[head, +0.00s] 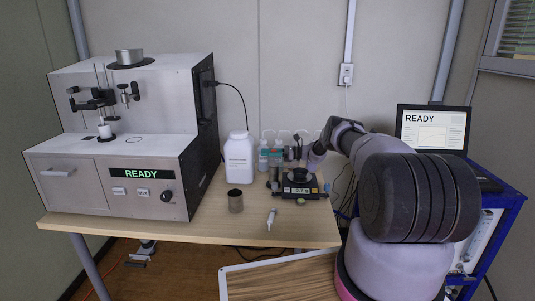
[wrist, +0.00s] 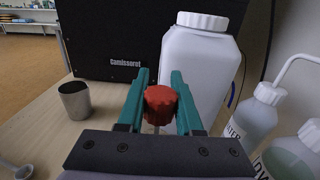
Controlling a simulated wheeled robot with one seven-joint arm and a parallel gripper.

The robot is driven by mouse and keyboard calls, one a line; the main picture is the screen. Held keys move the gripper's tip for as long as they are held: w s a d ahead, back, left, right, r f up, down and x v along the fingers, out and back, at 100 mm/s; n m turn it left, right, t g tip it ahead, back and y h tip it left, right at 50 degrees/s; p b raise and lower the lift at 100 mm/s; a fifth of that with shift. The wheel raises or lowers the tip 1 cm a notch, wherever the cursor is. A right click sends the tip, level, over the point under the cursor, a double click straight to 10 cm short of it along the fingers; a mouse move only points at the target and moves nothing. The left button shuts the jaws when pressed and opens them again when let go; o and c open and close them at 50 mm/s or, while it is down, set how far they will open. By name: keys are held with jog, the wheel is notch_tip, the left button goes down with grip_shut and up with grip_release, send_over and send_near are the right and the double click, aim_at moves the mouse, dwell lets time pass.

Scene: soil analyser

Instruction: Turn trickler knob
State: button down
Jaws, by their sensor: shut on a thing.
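The trickler knob is a red ridged knob (wrist: 160,103), in the middle of the wrist view. My gripper (wrist: 160,88) has its two teal fingers on either side of the knob and is shut on it. A thin stem shows below the knob. In the head view my gripper (head: 277,153) is at the back of the table, beside the small black scale (head: 300,189) with a lit display. The knob is too small to make out in the head view, and my arm hides part of that area.
A white jar (head: 238,160) stands left of the gripper and behind it in the wrist view. Wash bottles (wrist: 252,118) stand right. The large analyser (head: 140,130) fills the table's left.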

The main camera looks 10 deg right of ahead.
jog(key=shift+s+n+g, duration=0.1)
jog(key=shift+n+g, duration=0.2)
jog(key=shift+g, duration=0.1)
dwell(0.3)
jog(key=c, duration=0.6)
grip_release()
jog(key=shift+o, duration=0.2)
